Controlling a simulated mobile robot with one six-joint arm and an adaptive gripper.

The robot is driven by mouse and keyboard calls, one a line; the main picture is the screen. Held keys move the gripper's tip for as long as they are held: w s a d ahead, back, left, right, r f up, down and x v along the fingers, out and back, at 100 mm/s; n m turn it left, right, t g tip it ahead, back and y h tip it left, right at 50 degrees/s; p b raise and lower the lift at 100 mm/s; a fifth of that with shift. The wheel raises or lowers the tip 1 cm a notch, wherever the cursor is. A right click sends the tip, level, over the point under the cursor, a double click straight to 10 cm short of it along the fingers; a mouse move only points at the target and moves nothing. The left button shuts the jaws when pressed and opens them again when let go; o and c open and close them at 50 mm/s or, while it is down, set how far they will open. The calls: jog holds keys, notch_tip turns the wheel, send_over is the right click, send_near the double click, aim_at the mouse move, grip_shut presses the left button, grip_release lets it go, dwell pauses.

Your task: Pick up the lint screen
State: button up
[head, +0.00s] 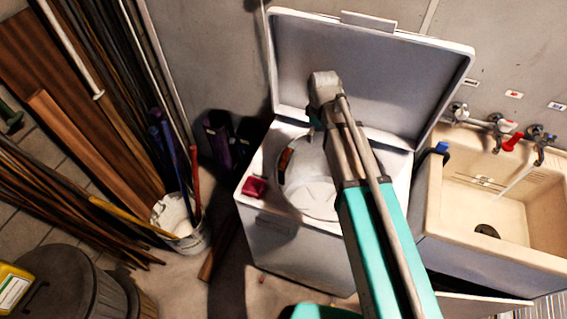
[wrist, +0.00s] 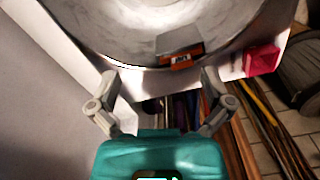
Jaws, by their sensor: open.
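A white top-loading machine (head: 300,255) stands with its lid (head: 365,65) raised and its round drum opening (head: 310,185) showing. An orange-handled piece with a grey flat panel, likely the lint screen (head: 285,161), sits at the left inner rim of the opening. In the wrist view the lint screen (wrist: 181,52) lies at the drum's near edge, beyond and slightly right of centre between my fingers. My gripper (wrist: 160,77) is open, with nothing between its fingers and apart from the screen. In the head view my arm hides most of the gripper.
A small crimson object (head: 254,187) sits on the machine's top left corner; it also shows in the wrist view (wrist: 262,60). A beige sink (head: 480,205) with taps is at right. A white bucket (head: 181,222) with poles and leaning boards is at left.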

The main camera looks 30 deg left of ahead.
aim_at(286, 152)
jog(key=s+a+n, duration=0.2)
jog(key=a+n, duration=0.1)
jog(key=a, duration=0.6)
jog(key=shift+s+a, duration=0.2)
jog(key=shift+s, duration=0.2)
jog(key=shift+f, duration=0.15)
notch_tip(286, 152, down, 8)
jog(key=b, duration=0.8)
jog(key=shift+f+b, duration=0.2)
jog(key=shift+b, duration=0.15)
jog(key=shift+f, duration=0.1)
jog(key=shift+w+f+b, duration=0.2)
jog(key=shift+f+b, duration=2.3)
jog(key=shift+b, duration=0.1)
jog(key=shift+c, duration=0.3)
jog(key=c, duration=1.2)
